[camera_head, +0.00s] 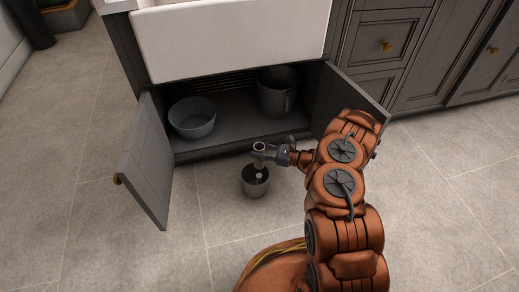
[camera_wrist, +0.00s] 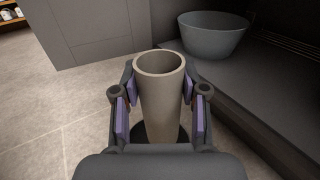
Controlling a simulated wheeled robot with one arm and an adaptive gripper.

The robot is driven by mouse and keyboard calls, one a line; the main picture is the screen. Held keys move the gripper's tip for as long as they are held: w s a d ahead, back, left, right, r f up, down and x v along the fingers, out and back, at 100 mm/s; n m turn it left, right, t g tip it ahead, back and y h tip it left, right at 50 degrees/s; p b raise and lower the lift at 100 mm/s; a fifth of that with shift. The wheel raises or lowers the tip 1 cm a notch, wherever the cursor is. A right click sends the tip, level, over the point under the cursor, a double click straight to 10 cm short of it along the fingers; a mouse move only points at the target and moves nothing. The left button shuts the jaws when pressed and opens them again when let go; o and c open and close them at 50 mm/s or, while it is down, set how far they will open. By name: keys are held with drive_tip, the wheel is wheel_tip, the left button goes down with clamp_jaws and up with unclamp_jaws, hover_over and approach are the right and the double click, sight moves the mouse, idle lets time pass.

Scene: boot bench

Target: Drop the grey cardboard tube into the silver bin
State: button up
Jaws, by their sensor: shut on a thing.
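The grey cardboard tube (camera_wrist: 160,98) stands upright between the purple-padded fingers of my gripper (camera_wrist: 160,90), which is shut on it. Its open top faces the wrist camera. In the head view my gripper (camera_head: 262,151) is over the silver bin (camera_head: 254,188), which stands on the floor in front of the open cabinet. The tube's round top (camera_head: 259,146) shows there at the fingers. Its lower end appears over or within the bin's mouth; I cannot tell exactly how deep. In the wrist view a dark round opening shows behind the tube's lower part.
A wide grey basin (camera_head: 193,118) and a tall grey bucket (camera_head: 277,91) stand inside the cabinet. Its left door (camera_head: 147,158) and right door (camera_head: 350,98) are open on either side. The tiled floor (camera_head: 100,240) at the left is clear.

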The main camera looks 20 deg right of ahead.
drive_tip(key=shift+f+b, duration=0.9)
drive_tip(key=shift+f, duration=1.75)
drive_tip(key=o, duration=0.9)
drive_tip(key=v, duration=1.2)
drive_tip(key=shift+s, duration=0.1)
